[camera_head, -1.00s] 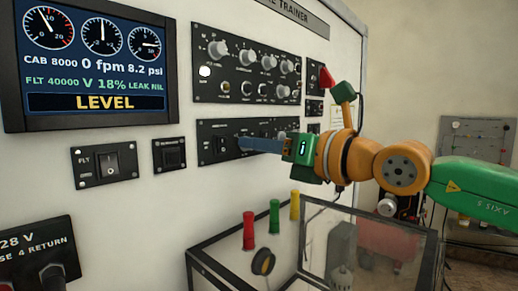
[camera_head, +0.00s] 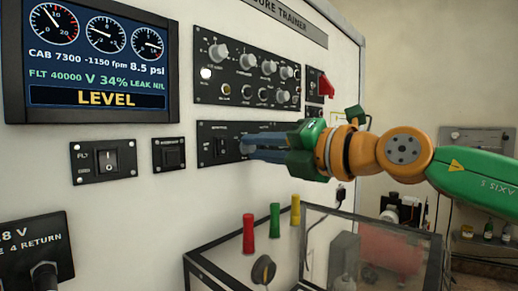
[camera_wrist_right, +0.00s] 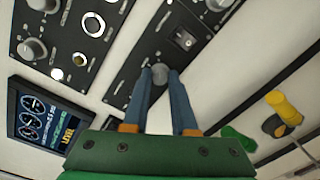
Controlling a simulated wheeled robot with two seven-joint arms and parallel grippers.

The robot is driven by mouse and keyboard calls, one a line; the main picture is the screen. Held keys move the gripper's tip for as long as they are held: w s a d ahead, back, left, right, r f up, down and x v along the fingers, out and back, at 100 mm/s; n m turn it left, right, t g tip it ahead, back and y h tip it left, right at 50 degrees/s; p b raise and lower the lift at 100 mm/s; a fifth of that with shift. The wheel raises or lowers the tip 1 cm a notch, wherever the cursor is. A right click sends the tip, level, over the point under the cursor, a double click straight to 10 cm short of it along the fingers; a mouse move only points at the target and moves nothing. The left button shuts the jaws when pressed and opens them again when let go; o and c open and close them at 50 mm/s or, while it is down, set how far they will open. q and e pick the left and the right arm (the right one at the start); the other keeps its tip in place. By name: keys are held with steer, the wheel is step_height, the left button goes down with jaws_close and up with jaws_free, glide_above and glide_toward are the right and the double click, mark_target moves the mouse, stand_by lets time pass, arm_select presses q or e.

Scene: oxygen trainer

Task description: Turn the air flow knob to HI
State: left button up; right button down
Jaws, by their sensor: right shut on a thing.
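The lower black panel (camera_head: 206,131) on the white trainer wall carries a rocker switch and a grey round knob (camera_head: 246,147). I take this knob for the air flow knob; its labels are too small to read. My right gripper (camera_head: 249,149) reaches it from the right, its two blue fingers one above the other. In the right wrist view the knob (camera_wrist_right: 160,72) sits between the fingertips of the right gripper (camera_wrist_right: 160,78), which is shut on it. The fingers hide part of the panel. My left gripper is out of view.
The screen (camera_head: 100,55) reads V 34%, -1150 fpm and LEVEL. An upper panel (camera_head: 245,70) with several knobs sits above, with a red switch guard (camera_head: 326,86) to its right. Below stands a clear-sided box (camera_head: 215,262) with red, green and yellow handles.

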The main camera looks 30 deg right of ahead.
steer(key=shift+m, duration=0.3)
stand_by(0.4)
steer(key=c, duration=0.7)
jaws_free()
steer(key=shift+d, duration=0.1)
steer(key=v, duration=0.1)
steer(key=b+v, duration=0.1)
steer(key=b, duration=0.1)
steer(key=shift+s+d+f, duration=0.1)
steer(key=shift+s+f, duration=0.15)
steer(key=shift+s, duration=0.15)
steer(key=v, duration=0.1)
steer(key=b+v, duration=0.1)
steer(key=v, duration=0.2)
steer(key=shift+s+r, duration=0.15)
steer(key=shift+r, duration=0.15)
